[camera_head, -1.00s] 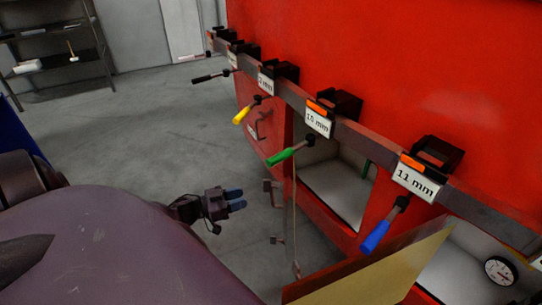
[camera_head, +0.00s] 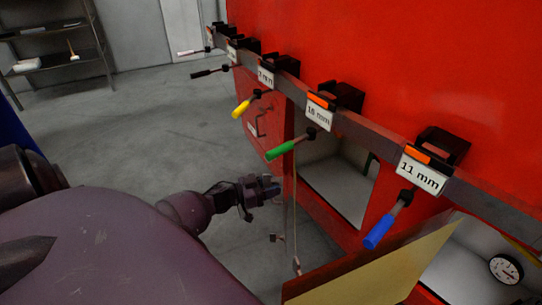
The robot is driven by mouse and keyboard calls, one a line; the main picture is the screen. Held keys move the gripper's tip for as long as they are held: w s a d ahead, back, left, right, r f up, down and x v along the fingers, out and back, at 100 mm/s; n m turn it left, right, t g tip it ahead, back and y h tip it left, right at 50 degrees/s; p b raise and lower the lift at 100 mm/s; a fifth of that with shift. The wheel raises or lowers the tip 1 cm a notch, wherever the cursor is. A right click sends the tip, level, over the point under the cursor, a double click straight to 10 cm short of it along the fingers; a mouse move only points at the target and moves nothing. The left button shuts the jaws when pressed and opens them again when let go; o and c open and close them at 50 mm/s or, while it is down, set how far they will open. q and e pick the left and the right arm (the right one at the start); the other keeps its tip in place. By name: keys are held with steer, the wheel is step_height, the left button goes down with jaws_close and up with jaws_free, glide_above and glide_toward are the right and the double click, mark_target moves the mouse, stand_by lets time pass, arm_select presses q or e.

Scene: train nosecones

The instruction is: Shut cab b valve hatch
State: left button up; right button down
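A red nosecone (camera_head: 440,75) fills the right side. Its middle compartment (camera_head: 345,185) is open. That compartment's hatch door (camera_head: 291,205) stands swung out and shows nearly edge-on, with a handle part (camera_head: 277,238) low on its left side. I see no label telling which hatch is cab b's valve hatch. My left gripper (camera_head: 272,187) is at the door's left side, where the upper end of the handle was visible. Whether it touches is unclear, and its finger gap cannot be made out. My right gripper is not in view.
A second open panel (camera_head: 375,268) juts out at lower right, before a compartment with a gauge (camera_head: 506,269). A rail (camera_head: 375,135) carries several clamps with coloured handles; the green (camera_head: 280,150) and blue (camera_head: 379,232) ones overhang. Grey floor (camera_head: 155,130) is free at left.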

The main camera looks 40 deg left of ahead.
arm_select(q)
jaws_close()
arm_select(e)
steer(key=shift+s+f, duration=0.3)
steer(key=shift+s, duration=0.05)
